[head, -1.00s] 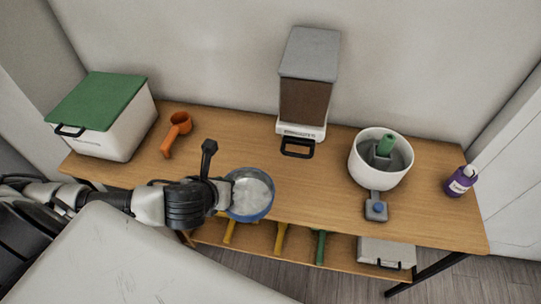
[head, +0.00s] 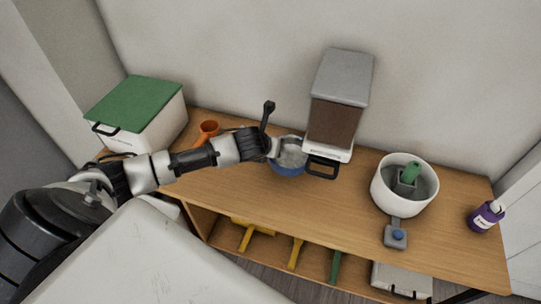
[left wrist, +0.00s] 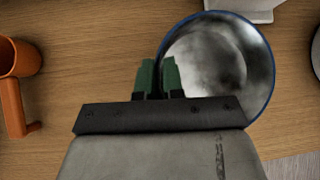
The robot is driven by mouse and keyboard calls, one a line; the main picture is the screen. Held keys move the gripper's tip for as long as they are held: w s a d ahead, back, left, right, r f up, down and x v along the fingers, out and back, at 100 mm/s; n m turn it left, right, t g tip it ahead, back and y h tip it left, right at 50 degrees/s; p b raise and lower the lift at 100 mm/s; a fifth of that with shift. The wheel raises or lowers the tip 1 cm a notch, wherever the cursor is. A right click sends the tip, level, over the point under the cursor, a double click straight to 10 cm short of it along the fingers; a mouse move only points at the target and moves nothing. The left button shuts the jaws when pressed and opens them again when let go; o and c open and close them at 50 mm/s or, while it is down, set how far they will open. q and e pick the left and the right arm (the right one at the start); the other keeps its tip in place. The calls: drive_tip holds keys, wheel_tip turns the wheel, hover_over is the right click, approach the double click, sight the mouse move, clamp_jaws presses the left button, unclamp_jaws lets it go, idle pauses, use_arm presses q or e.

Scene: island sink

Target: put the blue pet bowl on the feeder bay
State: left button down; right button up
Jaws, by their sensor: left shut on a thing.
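The blue pet bowl (head: 288,168) is a round bowl with a blue outside and a shiny grey inside. My left gripper (head: 272,148) is shut on its left rim. In the left wrist view the gripper's green fingers (left wrist: 158,76) pinch the rim of the bowl (left wrist: 222,65). The bowl looks level; I cannot tell whether it touches the table. The feeder (head: 335,110), with a grey lid and brown window, stands just right of and behind the bowl. A black-framed bay (head: 322,168) sticks out at its front, close to the bowl's right side. My right gripper is not in view.
An orange scoop (head: 207,131) lies left, beside a white bin with a green lid (head: 138,103). Right of the feeder are a white fountain bowl (head: 404,195) and a purple bottle (head: 486,216). The wooden tabletop (head: 320,212) in front is clear.

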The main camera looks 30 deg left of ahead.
use_arm(q)
wheel_tip(320, 180, down, 5)
drive_tip(key=shift+s+f, duration=0.1)
drive_tip(key=shift+s, duration=0.05)
drive_tip(key=shift+w+f, duration=0.25)
drive_tip(key=c, duration=1.2)
unclamp_jaws()
drive_tip(key=shift+f, duration=0.1)
drive_tip(key=shift+c, duration=0.2)
